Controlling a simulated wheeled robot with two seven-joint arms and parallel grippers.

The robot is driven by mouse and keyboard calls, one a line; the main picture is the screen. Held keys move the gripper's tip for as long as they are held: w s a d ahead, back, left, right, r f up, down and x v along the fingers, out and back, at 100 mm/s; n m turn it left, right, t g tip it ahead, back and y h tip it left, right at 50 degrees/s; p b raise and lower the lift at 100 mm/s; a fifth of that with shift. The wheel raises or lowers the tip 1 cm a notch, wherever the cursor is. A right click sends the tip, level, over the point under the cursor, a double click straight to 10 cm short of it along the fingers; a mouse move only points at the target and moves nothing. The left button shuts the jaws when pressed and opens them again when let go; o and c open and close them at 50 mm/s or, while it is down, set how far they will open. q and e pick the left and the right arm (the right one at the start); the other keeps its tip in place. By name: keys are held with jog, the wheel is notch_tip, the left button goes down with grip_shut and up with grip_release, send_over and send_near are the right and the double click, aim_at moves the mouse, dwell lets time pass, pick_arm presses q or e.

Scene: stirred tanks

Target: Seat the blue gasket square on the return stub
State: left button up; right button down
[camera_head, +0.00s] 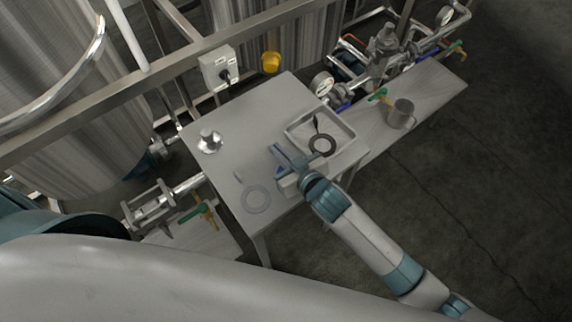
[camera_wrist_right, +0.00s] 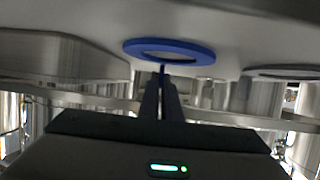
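The blue gasket (camera_wrist_right: 168,50) shows as a flat blue ring in the right wrist view, just beyond the fingertips. A thin blue strip runs from its rim in between the fingers. My right gripper (camera_wrist_right: 163,88) looks shut on this strip; it also shows in the head view (camera_head: 289,158), over the front part of the table. In the head view only a small blue patch shows beside the gripper; the rest of the gasket is hidden or too small to tell. A short metal stub on a round flange (camera_head: 209,141), apparently the return stub, stands bare at the table's left. My left gripper is out of view.
The grey table (camera_head: 245,105) carries a shallow tray (camera_head: 345,127) with a black ring (camera_head: 322,146) in it. A pale grey ring (camera_head: 256,198) lies near the front left. A metal mug (camera_head: 401,114) stands on the right bench. The table's back is clear.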

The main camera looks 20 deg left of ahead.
jog(key=shift+r, duration=0.1)
dwell(0.3)
jog(key=shift+r+b, duration=0.3)
jog(key=shift+r, duration=0.3)
notch_tip(320, 180, up, 2)
jog(key=shift+r+b, duration=0.25)
jog(key=shift+b, duration=0.15)
pick_arm(q)
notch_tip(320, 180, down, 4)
jog(key=b, duration=0.2)
jog(key=shift+b, duration=0.3)
pick_arm(e)
jog(key=d+r, duration=0.7)
jog(key=d, duration=0.4)
jog(key=shift+s+d, duration=0.3)
jog(key=shift+s, duration=0.05)
